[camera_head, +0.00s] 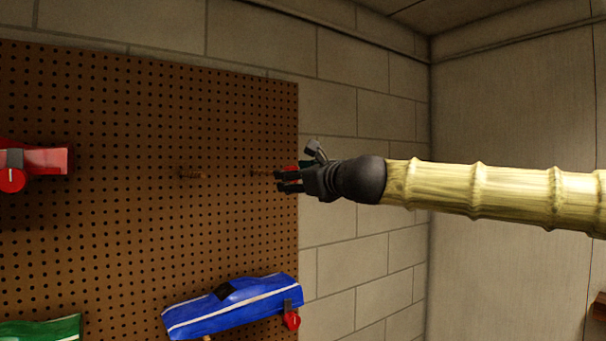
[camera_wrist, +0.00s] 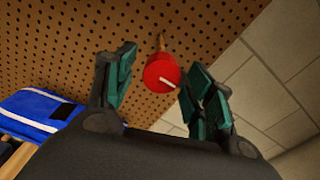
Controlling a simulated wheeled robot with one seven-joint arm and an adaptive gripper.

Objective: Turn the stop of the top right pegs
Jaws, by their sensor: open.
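The red round stop (camera_wrist: 162,72) hangs on a wooden peg (camera_wrist: 161,41) at the right side of the brown pegboard. A small pale mark shows on its face. My gripper (camera_wrist: 155,85) is open, with its fingers to the left and right of the stop in the wrist view; whether they touch it I cannot tell. In the head view my gripper (camera_head: 278,181) is at the pegboard's right edge and hides most of the stop.
A blue car body (camera_head: 235,307) with a red stop (camera_head: 292,320) hangs below. A red car body (camera_head: 45,160) with its own red stop (camera_head: 12,180) is at far left, and a green one (camera_head: 45,330) at lower left. A block wall (camera_head: 350,255) lies right of the pegboard (camera_head: 120,230).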

